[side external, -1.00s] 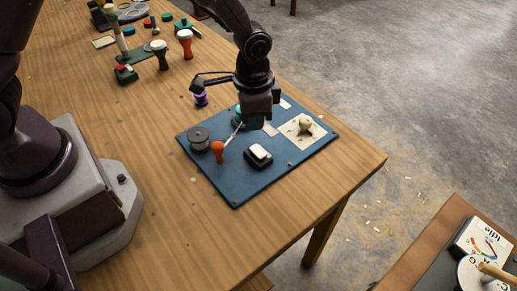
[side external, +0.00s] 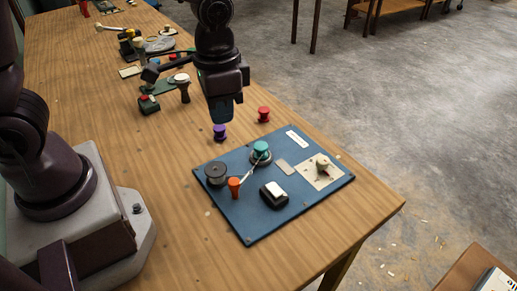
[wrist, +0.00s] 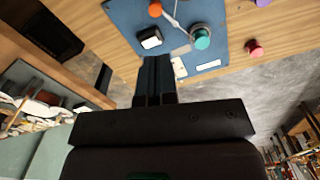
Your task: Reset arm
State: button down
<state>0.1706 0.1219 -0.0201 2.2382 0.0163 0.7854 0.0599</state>
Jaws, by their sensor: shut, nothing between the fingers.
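My gripper (side external: 225,112) hangs in the air beyond the far left edge of the blue board in the side view, pointing down. Its fingers are together with nothing between them; they also show shut in the wrist view (wrist: 153,78). A dark goblet drum with a pale top (side external: 184,88) stands behind my gripper, partly hidden by the arm. The blue board (side external: 262,222) carries a grey spool (side external: 216,173), a teal knob (side external: 261,151), an orange knob (side external: 234,187) and a black-and-white switch (side external: 273,194).
A purple piece (side external: 219,132) and a red piece (side external: 263,114) stand just beyond the board. A beige plate with a knob (side external: 322,168) is on its right. Bare wood (side external: 120,140) lies at left.

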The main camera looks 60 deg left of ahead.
jog(key=s+a+r+n+t, duration=0.1)
jog(key=s+a+r+t, duration=0.1)
jog(key=s+r, duration=0.2)
jog(key=s+a+r+n+t, duration=0.2)
jog(key=s+r, duration=0.3)
jog(key=r, duration=0.4)
jog(key=shift+s+a+t, duration=0.15)
jog(key=shift+a+t, duration=0.55)
jog(key=shift+t, duration=0.1)
jog(key=g, duration=0.6)
send_over(270, 184)
notch_tip(270, 184, down, 22)
jog(key=shift+f, duration=3.4)
